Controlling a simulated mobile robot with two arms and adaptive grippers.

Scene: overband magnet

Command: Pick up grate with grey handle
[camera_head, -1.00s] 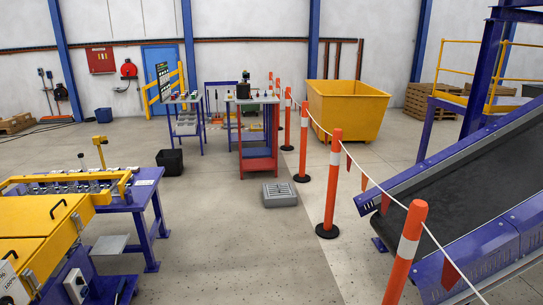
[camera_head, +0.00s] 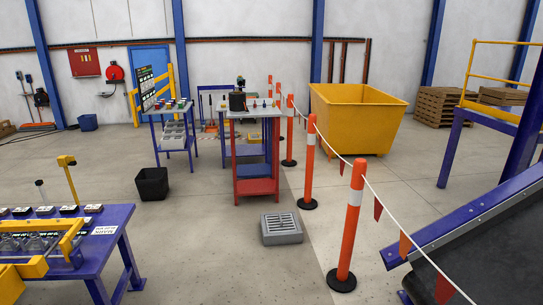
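A grey slotted grate (camera_head: 281,223) lies in the top of a low grey block (camera_head: 282,239) on the concrete floor, in the middle of the head view. A handle on the grate is too small to make out. Neither of my grippers shows in the view.
Orange posts with a white rope (camera_head: 349,225) run just right of the grate, with a conveyor (camera_head: 480,250) beyond. A red workbench (camera_head: 256,186) stands behind it, a black bin (camera_head: 152,184) and a blue table (camera_head: 95,245) to the left. The floor in front is clear.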

